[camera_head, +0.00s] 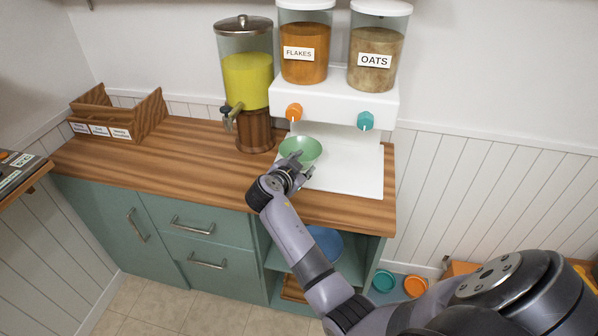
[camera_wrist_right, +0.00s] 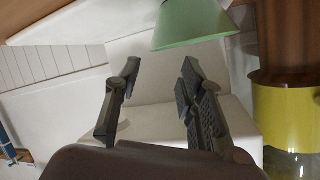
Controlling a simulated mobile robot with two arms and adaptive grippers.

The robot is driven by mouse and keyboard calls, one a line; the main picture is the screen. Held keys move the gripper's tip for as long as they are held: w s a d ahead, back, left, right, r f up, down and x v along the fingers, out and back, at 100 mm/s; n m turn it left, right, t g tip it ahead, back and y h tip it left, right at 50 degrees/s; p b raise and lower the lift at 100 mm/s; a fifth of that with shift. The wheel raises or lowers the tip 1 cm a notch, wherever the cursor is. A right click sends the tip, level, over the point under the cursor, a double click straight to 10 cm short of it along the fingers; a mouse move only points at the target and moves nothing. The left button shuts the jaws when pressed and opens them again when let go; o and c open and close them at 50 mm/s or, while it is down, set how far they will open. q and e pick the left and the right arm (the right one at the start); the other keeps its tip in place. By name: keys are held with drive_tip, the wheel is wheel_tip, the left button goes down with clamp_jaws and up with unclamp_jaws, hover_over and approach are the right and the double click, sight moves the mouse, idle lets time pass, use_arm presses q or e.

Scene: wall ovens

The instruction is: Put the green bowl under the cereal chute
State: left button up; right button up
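The green bowl (camera_head: 301,149) sits upright on the white base of the cereal dispenser (camera_head: 340,105), below the orange knob (camera_head: 294,112) of the flakes container (camera_head: 304,55). It also shows at the top of the right wrist view (camera_wrist_right: 193,22). My right gripper (camera_head: 297,163) is at the near side of the bowl and partly overlaps it in the head view. In the right wrist view its fingers (camera_wrist_right: 158,80) are spread with nothing between them, and the bowl lies beyond their tips. My left gripper is not in view.
A yellow drink dispenser (camera_head: 246,80) stands close left of the bowl. The oats container (camera_head: 375,60) and teal knob (camera_head: 366,121) are to the right. A wooden organizer (camera_head: 118,115) sits at the counter's left end. The wooden counter (camera_head: 190,155) between is clear. A blue bowl (camera_head: 324,243) sits on the shelf below.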

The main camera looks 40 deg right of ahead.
drive_tip(key=s+a+f+n+t+y, duration=0.1)
drive_tip(key=a+f+n+t+y, duration=0.1)
drive_tip(key=a+n+t+y, duration=0.7)
drive_tip(key=s+a+f+n+g, duration=0.2)
drive_tip(key=s+a+f, duration=0.1)
drive_tip(key=f, duration=0.5)
drive_tip(key=s+a+f+n+g+y, duration=0.1)
drive_tip(key=s+a+f+n+g, duration=0.2)
drive_tip(key=f, duration=0.4)
drive_tip(key=s+a+f+n+g, duration=0.1)
drive_tip(key=s+a+f+n, duration=0.2)
drive_tip(key=f, duration=0.5)
drive_tip(key=s+a+f+n+g+y, duration=0.15)
drive_tip(key=s+f+g, duration=0.35)
drive_tip(key=s+f, duration=1.3)
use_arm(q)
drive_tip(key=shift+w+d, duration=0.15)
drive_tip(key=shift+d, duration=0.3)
use_arm(e)
drive_tip(key=s+f+g, duration=0.2)
drive_tip(key=s+f, duration=0.2)
drive_tip(key=s, duration=0.8)
drive_tip(key=s+d+f+n+g, duration=0.1)
drive_tip(key=s+f, duration=0.4)
drive_tip(key=s, duration=0.8)
drive_tip(key=shift+s+f+g, duration=0.15)
drive_tip(key=shift+f+g, duration=0.05)
drive_tip(key=shift+g, duration=0.3)
